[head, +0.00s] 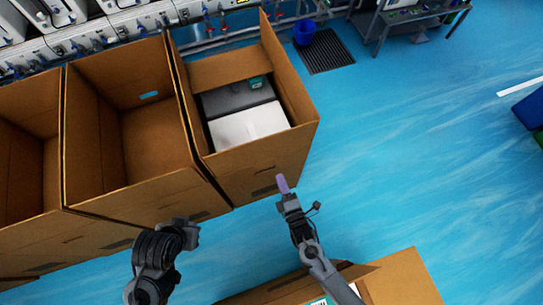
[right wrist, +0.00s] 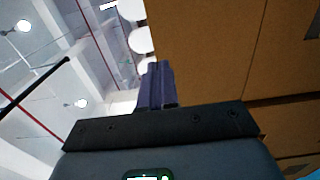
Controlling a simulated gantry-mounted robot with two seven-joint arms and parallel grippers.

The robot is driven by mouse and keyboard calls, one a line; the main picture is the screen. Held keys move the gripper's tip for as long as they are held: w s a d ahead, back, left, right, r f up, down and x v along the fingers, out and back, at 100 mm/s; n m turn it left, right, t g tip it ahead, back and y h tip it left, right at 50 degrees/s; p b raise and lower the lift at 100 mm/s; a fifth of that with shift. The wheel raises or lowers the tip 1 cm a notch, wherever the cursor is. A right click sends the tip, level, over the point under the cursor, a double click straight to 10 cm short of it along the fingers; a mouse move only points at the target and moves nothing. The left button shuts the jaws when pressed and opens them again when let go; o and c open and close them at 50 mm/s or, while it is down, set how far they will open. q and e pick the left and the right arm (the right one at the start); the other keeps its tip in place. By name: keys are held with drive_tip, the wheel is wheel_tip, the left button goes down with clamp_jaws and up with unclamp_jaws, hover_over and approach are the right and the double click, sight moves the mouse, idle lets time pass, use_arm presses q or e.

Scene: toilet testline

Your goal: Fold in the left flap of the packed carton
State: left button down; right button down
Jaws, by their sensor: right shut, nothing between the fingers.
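The packed carton (head: 262,172) stands at the right end of a row of brown cartons in the head view. A white and grey item (head: 250,126) lies inside, and its top is open. A tall narrow cardboard panel stands up along its left side (head: 184,98), and another along its right side (head: 287,75). My right gripper (head: 282,184) is shut and empty, in front of the carton's front wall. In the right wrist view its purple fingers (right wrist: 155,86) are together beside brown cardboard (right wrist: 205,50). My left gripper (head: 190,232) is in front of the middle carton; its fingers are not clear.
Empty open cartons (head: 140,140) stand against the packed one on its left. Another carton (head: 405,280) is at the bottom edge. A blue bucket (head: 304,32) and dark floor mat (head: 327,51) lie behind.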

sight(265, 141)
drive_tip(key=b+x, duration=0.6)
drive_tip(key=x, duration=0.6)
drive_tip(key=shift+w+a+f+b, duration=0.1)
drive_tip(key=shift+w+a+b, duration=0.05)
drive_tip(key=shift+w+b, duration=0.15)
drive_tip(key=shift+w+a, duration=0.15)
drive_tip(key=shift+w, duration=0.35)
drive_tip(key=shift+r, duration=0.2)
